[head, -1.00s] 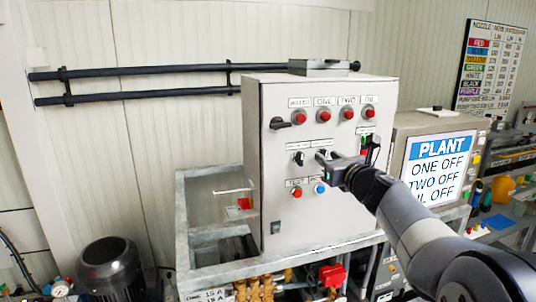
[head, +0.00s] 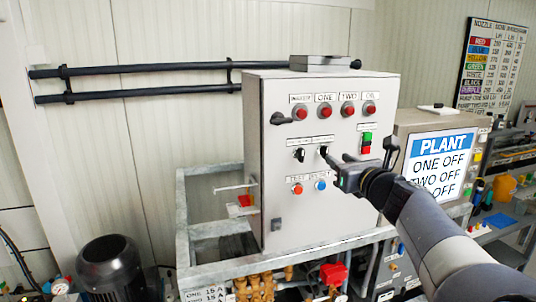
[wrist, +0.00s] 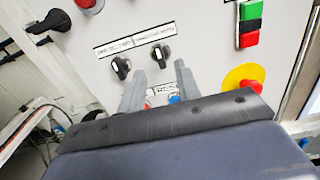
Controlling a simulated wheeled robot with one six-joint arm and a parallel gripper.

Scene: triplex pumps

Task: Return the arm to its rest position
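My gripper (head: 334,163) is in front of the grey control cabinet (head: 270,200), at the lower right part of its door in the head view. In the wrist view, the two grey fingers of my gripper (wrist: 160,84) stand apart with nothing held between them. Two black selector switches (wrist: 121,66) (wrist: 160,52) show beyond the fingertips. I cannot tell the exact gap between fingers and door. My arm (head: 425,225) reaches in from the lower right and is still extended toward the cabinet.
A row of red lamps (head: 325,112) and green and red buttons (head: 366,143) are on the door. The PLANT sign box (head: 440,158) stands right of it, close to my arm. A motor (head: 110,265) stands at the lower left.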

